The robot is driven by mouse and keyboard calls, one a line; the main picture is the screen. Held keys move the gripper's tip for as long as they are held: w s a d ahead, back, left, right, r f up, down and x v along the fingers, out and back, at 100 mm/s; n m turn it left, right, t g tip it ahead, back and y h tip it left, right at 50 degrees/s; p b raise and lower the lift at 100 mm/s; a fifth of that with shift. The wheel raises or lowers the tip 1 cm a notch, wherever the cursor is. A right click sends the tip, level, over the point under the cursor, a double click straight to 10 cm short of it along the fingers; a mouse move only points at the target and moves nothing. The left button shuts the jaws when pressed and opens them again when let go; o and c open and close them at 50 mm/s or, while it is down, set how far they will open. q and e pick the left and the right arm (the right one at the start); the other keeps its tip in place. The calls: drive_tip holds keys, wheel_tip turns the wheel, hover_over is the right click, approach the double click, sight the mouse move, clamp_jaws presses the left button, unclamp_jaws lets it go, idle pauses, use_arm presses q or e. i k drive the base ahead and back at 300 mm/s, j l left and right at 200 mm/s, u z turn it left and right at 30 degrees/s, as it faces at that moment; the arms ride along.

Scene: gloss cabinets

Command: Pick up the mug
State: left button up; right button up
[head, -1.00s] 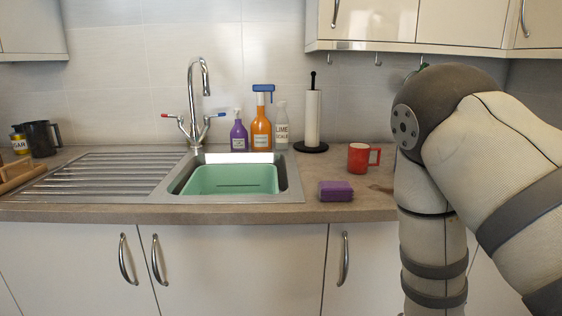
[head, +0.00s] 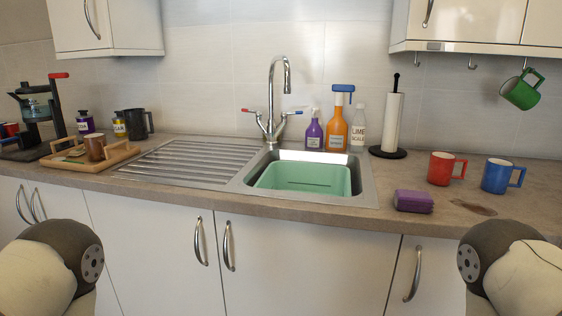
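Several mugs are in the head view. A red mug (head: 441,169) and a blue mug (head: 497,176) stand upright on the worktop right of the sink, handles to the right. A green mug (head: 520,92) hangs tilted from a hook under the right wall cabinet. A brown mug (head: 95,147) stands on a wooden tray at the left. Parts of my two arms show at the lower left and lower right corners, below the worktop edge. Neither gripper is in view, so their state is hidden.
A paper towel holder (head: 391,125) and several bottles stand behind. The sink holds a green basin (head: 305,179). A coffee maker (head: 40,115) stands far left.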

sight(498, 172)
drive_tip(key=z, duration=1.35)
